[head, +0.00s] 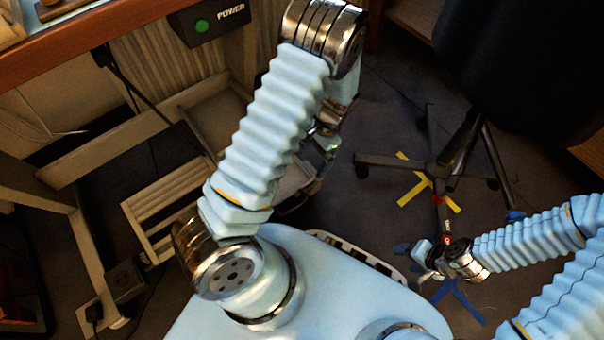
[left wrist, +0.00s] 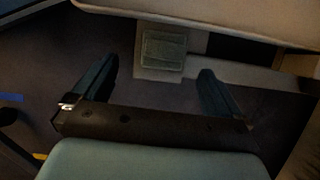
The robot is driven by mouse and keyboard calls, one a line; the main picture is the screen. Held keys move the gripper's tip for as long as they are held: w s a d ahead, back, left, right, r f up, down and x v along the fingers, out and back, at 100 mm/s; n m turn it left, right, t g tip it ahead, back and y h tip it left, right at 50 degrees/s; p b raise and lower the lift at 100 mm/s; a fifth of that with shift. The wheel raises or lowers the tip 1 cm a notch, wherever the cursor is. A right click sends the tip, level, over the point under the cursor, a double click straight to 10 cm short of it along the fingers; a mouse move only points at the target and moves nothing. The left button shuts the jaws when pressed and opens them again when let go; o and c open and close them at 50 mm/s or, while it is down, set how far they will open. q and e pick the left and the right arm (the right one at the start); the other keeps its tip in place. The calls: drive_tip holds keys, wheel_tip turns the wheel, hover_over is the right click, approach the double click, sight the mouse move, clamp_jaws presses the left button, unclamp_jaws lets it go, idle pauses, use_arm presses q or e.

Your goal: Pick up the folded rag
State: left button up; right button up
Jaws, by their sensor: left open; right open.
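The folded rag (left wrist: 163,49) is a small grey-green square in the left wrist view, on a pale ledge or board near the top middle. My left gripper (left wrist: 157,67) is open and empty. Its two dark fingers stand apart on either side of the rag's line, with the rag beyond the fingertips. In the head view my left arm reaches down by the desk, and its gripper is mostly hidden behind it. I cannot make out the rag in the head view. My right gripper (head: 424,262) is open, low over the floor at the right, away from the rag.
A wooden desk (head: 100,46) with a POWER box (head: 209,24) stands at the upper left. Pale slatted framework (head: 163,203) and cables lie under it. A dark swivel chair (head: 520,65) with a splayed base fills the upper right. Yellow and blue tape marks the dark floor.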

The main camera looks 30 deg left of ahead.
sight(305, 169)
use_arm(q)
drive_tip(key=x, duration=0.2)
drive_tip(key=b+x, duration=0.1)
drive_tip(key=x, duration=0.3)
drive_tip(key=shift+w+a+b, duration=0.25)
drive_tip(key=shift+b, duration=0.1)
drive_tip(key=c, duration=1.1)
drive_tip(key=shift+r, duration=0.15)
drive_tip(key=shift+r, duration=0.25)
wheel_tip(305, 169, up, 3)
drive_tip(key=shift+r+p, duration=0.1)
drive_tip(key=shift+p, duration=0.7)
drive_tip(key=w+d, duration=0.2)
drive_tip(key=w, duration=0.3)
drive_tip(key=w+d, duration=0.3)
drive_tip(key=w, duration=0.3)
drive_tip(key=w+d, duration=0.2)
drive_tip(key=w, duration=0.3)
drive_tip(key=shift+w+d+f, duration=0.25)
